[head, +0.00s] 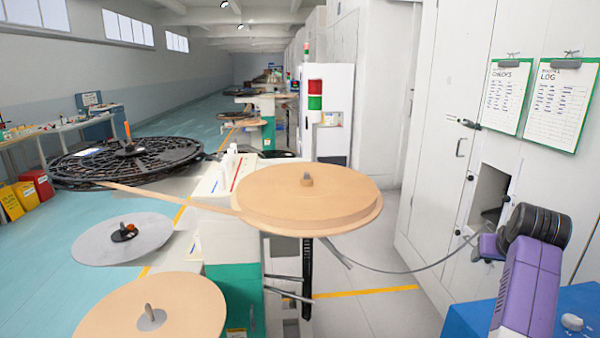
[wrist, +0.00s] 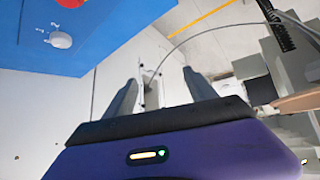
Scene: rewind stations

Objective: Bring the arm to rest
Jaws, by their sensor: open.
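My gripper (wrist: 160,80) shows in the wrist view as two grey fingers set well apart, beyond the dark edge of the purple wrist housing. No object is held between them; a thin grey cable and pale surfaces show behind the gap. In the head view my purple arm rises at the lower right, with a dark ribbed joint at its top and a purple part beyond it to the left. The arm is bent, close to the white cabinet wall (head: 420,190) and apart from the reels.
A tan reel (head: 290,188) stands at centre, with another tan disc (head: 165,315) and a grey disc (head: 95,245) to its left. A large black reel (head: 75,165) lies farther back. A grey cable (head: 400,271) hangs from near my arm. The floor (head: 365,275) right of the station looks clear.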

